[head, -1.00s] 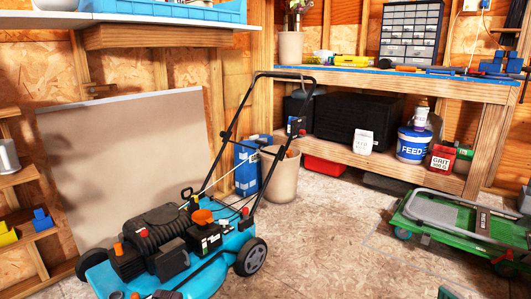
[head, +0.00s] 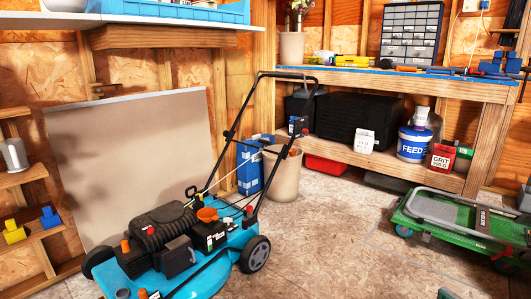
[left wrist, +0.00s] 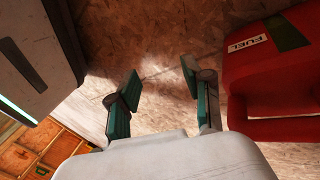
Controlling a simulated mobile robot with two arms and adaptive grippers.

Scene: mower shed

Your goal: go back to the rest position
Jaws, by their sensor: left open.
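My left gripper (left wrist: 160,88) shows in the left wrist view. Its two teal-padded fingers are apart with nothing between them, over a speckled board floor. A red fuel can (left wrist: 270,60) with a "FUEL" label stands close to the right finger, and I see no contact. The right gripper is in no frame.
A blue mower (head: 205,265) stands at the lower left of the head view. A green cart (head: 455,225) lies at the right. A workbench (head: 440,85) with a blue top stands behind. The floor (head: 340,240) between mower and cart is clear.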

